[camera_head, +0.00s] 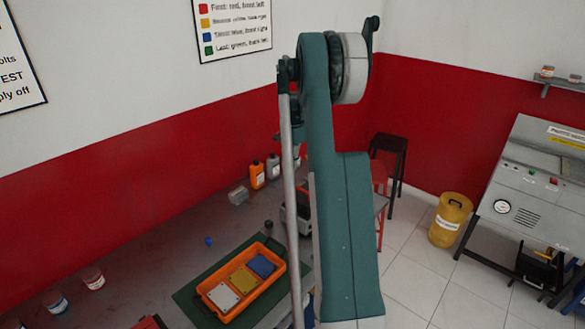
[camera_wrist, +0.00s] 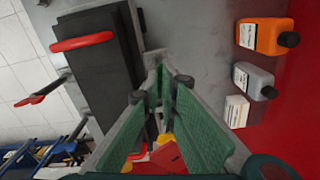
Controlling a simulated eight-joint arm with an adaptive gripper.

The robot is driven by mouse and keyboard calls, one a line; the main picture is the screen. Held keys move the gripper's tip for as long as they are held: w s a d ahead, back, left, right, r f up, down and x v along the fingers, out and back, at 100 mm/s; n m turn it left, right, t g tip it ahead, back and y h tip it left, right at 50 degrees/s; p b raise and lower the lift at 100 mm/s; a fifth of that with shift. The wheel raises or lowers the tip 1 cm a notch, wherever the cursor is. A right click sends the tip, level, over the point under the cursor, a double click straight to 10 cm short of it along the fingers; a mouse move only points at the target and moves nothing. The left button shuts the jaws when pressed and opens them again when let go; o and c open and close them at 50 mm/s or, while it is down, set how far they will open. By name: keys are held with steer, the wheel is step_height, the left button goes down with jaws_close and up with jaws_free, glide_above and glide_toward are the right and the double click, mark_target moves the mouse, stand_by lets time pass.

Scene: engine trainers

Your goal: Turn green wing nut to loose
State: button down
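I cannot clearly make out the green wing nut in either view. In the wrist view a tiny green patch (camera_wrist: 127,167) shows at the lower edge beside a red part (camera_wrist: 168,157) and a yellow part (camera_wrist: 165,139), partly behind the fingers; I cannot tell what it is. My gripper (camera_wrist: 160,87) has green-padded fingers, apart with a narrow gap and nothing visible held between them. A dark grey unit with a red handle (camera_wrist: 82,42) lies beside the fingers. In the head view my arm hides most of the grey unit (camera_head: 304,213) and my gripper.
An orange tray (camera_head: 213,305) with white, yellow and blue plates sits on a green mat (camera_head: 187,296). Orange (camera_head: 257,175) and grey (camera_head: 273,166) bottles stand near the red wall. Jars (camera_head: 93,278) and a blue knob (camera_head: 208,241) are on the bench.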

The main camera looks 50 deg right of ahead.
steer(key=shift+n, duration=0.8)
steer(key=c, duration=2.7)
jaws_free()
steer(key=shift+r, duration=0.1)
steer(key=shift+r, duration=5.95)
steer(key=shift+a, duration=0.15)
